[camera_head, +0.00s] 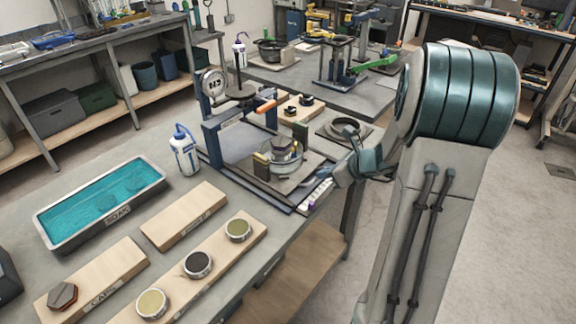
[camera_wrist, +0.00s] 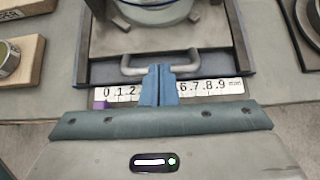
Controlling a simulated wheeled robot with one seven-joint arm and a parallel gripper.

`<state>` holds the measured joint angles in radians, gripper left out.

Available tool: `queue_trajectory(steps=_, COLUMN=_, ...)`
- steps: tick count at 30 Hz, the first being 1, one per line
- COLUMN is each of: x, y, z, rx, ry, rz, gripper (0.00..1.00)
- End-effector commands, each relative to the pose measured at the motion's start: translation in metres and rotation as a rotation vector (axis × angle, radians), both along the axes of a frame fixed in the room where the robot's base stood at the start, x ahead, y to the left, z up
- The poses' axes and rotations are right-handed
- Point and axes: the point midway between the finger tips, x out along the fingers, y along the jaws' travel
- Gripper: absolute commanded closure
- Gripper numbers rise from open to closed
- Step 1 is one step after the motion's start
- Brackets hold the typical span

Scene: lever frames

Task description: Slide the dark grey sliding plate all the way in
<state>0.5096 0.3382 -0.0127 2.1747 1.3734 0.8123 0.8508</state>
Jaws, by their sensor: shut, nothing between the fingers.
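The dark grey sliding plate (camera_head: 307,164) lies in the base of a lever frame, with a round pot (camera_head: 284,157) on it. In the wrist view, the plate (camera_wrist: 207,52) sits between two dark side rails, and its grey bar handle (camera_wrist: 129,66) faces me. My gripper (camera_wrist: 158,72) is shut and empty, with its blue fingertips at the middle of the handle, covering part of it. I cannot tell whether they touch it. In the head view my gripper (camera_head: 324,181) is at the front edge of the frame, partly hidden by my wrist.
A white number scale (camera_wrist: 210,87) runs along the front edge below the handle, with a purple mark (camera_wrist: 100,104) near its zero end. A white bottle (camera_head: 184,150), a teal soak tray (camera_head: 60,232) and wooden boards (camera_head: 185,215) stand to the left. A round dish (camera_head: 346,130) sits behind.

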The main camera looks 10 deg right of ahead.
Motion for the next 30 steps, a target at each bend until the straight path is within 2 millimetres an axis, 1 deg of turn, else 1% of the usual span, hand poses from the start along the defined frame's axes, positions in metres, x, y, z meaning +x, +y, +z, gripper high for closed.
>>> queue_trajectory(steps=30, x=0.036, y=0.029, z=0.000, rx=0.000, ry=0.000, rz=0.003, gripper=1.00)
